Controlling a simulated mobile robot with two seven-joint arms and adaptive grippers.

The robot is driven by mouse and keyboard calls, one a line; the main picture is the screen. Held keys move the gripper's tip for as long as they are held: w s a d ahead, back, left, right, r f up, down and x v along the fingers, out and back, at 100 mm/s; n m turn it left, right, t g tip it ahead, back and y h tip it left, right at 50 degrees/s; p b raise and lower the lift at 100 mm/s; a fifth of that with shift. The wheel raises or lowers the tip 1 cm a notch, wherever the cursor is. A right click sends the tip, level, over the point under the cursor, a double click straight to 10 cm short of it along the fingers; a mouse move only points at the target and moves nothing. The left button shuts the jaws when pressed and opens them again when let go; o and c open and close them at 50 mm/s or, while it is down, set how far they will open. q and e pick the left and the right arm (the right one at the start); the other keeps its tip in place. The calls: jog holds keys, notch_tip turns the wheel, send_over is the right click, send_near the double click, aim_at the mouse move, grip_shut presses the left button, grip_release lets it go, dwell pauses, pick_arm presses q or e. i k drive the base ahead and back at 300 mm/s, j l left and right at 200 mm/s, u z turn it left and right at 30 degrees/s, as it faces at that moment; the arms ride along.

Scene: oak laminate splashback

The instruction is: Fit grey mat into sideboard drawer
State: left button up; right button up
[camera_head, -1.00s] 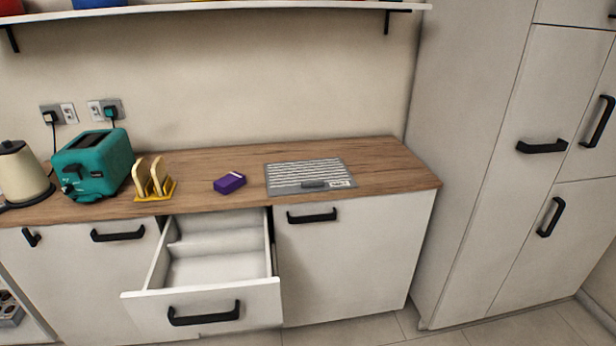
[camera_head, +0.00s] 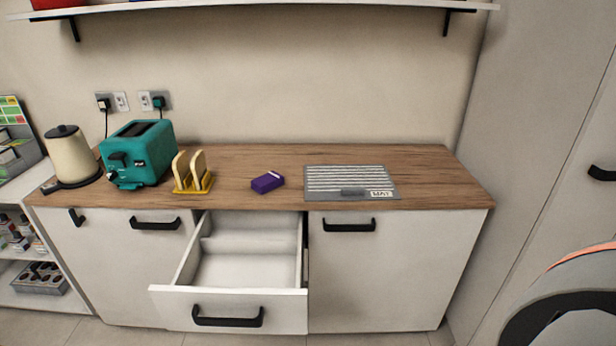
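The grey mat (camera_head: 350,184) lies flat on the wooden counter, right of the middle. It has pale ribbed stripes, a dark grey patch at its front edge and a small white label. The sideboard drawer (camera_head: 228,309) is pulled open below the counter, to the left of the mat. Its inside looks empty, with a step or divider toward the back. Neither gripper shows. A part of my own arm is at the lower right edge.
A purple box (camera_head: 267,182) lies on the counter left of the mat. A yellow toast rack (camera_head: 193,182) with toast, a teal toaster (camera_head: 138,155) and a cream kettle (camera_head: 70,157) stand further left. A tall cabinet (camera_head: 535,130) stands at the right.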

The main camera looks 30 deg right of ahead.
aim_at(240, 272)
jog(key=l+u, duration=0.25)
jog(key=l, duration=0.2)
jog(key=i+l+u, duration=0.1)
jog(key=l+u, duration=0.15)
jog(key=l, duration=0.25)
jog(key=l+u, duration=0.15)
jog(key=l, duration=1.2)
jog(key=k, duration=0.05)
